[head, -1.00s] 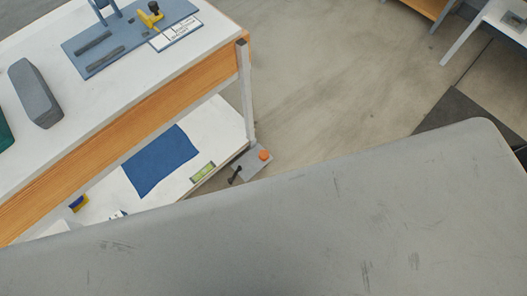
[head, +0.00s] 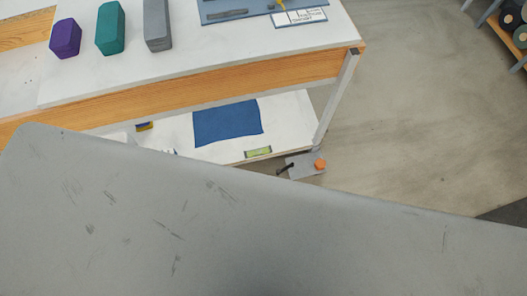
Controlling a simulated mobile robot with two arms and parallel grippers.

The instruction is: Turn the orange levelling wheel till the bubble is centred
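The orange levelling wheel (head: 320,164) sits on a grey foot plate (head: 306,172) at floor level, by the bottom of the table leg. A dark lever (head: 285,169) lies on the left of the same plate. A green spirit level (head: 258,152) lies at the front edge of the lower shelf, left of the plate. Its bubble is too small to make out. Neither of my grippers is in view.
A large grey scuffed surface (head: 240,225) fills the foreground. The table (head: 200,85) has purple, teal and grey blocks on top. A blue cloth (head: 227,122) lies on the lower shelf (head: 285,115). Open floor (head: 430,130) lies right.

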